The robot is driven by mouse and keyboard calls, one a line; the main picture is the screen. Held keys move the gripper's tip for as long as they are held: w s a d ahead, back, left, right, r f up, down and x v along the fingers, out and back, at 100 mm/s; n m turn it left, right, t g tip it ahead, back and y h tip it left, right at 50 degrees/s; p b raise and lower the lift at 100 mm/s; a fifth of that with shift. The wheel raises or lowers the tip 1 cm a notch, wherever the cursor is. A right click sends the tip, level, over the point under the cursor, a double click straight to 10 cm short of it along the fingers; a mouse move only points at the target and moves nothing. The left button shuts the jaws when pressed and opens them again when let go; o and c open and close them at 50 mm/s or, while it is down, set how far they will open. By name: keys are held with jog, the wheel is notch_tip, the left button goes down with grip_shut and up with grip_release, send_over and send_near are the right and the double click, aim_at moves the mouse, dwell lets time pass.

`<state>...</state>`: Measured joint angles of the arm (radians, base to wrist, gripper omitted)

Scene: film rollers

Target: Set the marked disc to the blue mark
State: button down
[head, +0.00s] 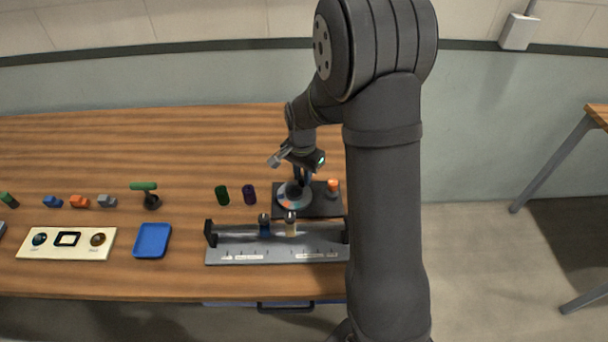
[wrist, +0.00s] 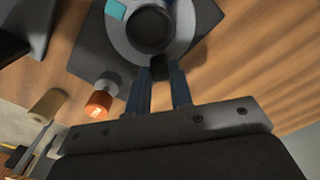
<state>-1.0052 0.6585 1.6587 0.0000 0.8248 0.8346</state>
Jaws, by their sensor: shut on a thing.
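The marked disc (head: 286,203) is a pale grey wheel with a dark round hub, lying on a dark base plate (head: 322,208). In the wrist view, the disc (wrist: 123,40) is at the top, partly cut off, with a cyan-blue patch (wrist: 116,9) on its upper left. A small reddish mark shows on the disc in the head view. My gripper (wrist: 159,82) is at the disc's near rim, its two blue-grey fingers shut on a small dark peg (wrist: 158,70) there. How the peg joins the disc is partly hidden.
An orange-topped button (head: 333,186) stands right of the disc on the plate. A grey rail (head: 278,253) with a blue and a tan roller is in front. Green and purple cylinders (head: 222,195) stand left. A blue tray (head: 152,240) and panel (head: 67,243) are further left.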

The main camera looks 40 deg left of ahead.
aim_at(284, 187)
jog(key=n, duration=0.1)
jog(key=a+n, duration=0.1)
jog(key=n, duration=0.1)
jog(key=shift+s+a+n, duration=0.15)
jog(key=shift+s+n, duration=0.05)
jog(key=shift+n, duration=0.1)
jog(key=n, duration=0.2)
jog(key=s+a+n, duration=0.1)
jog(key=n, duration=0.1)
jog(key=shift+a+n, duration=0.1)
jog(key=shift+n, duration=0.2)
jog(key=n, duration=0.2)
jog(key=s+n, duration=0.1)
jog(key=n, duration=0.1)
jog(key=shift+s+a, duration=0.2)
jog(key=shift+a, duration=0.2)
jog(key=shift+s+n, duration=0.3)
jog(key=shift+n, duration=0.65)
jog(key=shift+s+n, duration=0.3)
jog(key=shift+n, duration=0.65)
jog(key=c, duration=1.3)
grip_release()
